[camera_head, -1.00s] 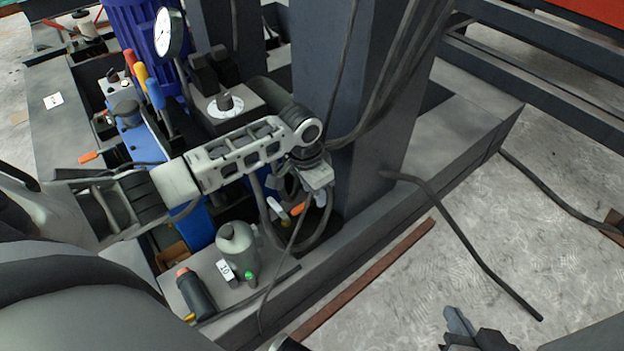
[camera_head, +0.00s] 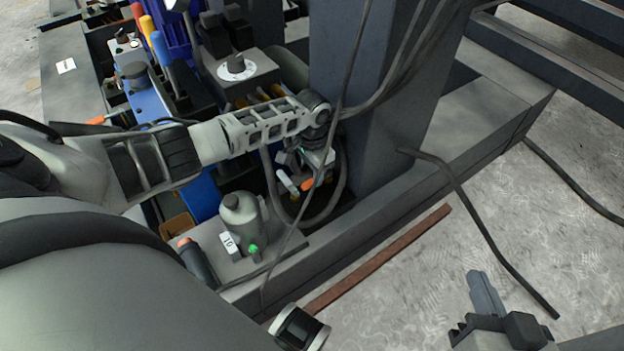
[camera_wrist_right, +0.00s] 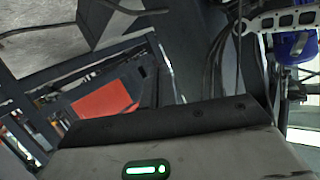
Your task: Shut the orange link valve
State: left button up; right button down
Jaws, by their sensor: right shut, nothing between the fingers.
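A small orange handle (camera_head: 307,184) shows in the head view, in the recess at the foot of the dark steel column, beside a white handle (camera_head: 289,182). A second orange handle (camera_head: 96,120) sticks out at the left of the blue unit. I cannot tell from its looks which one is the link valve. My left gripper (camera_head: 318,160) hangs just above the handle by the column; cables partly hide it and whether it touches is unclear. Its finger opening cannot be made out. My right gripper (camera_head: 486,290) is shut and empty over the floor at lower right.
The steel column (camera_head: 362,95) stands right behind my left gripper, with loose black cables (camera_head: 470,215) around it. A rusty bar (camera_head: 380,258) lies on the floor. Floor at right is mostly clear.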

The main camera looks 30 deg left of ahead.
pick_arm(q)
jog(key=shift+f+b, duration=0.3)
jog(key=shift+f, duration=0.8)
grip_shut()
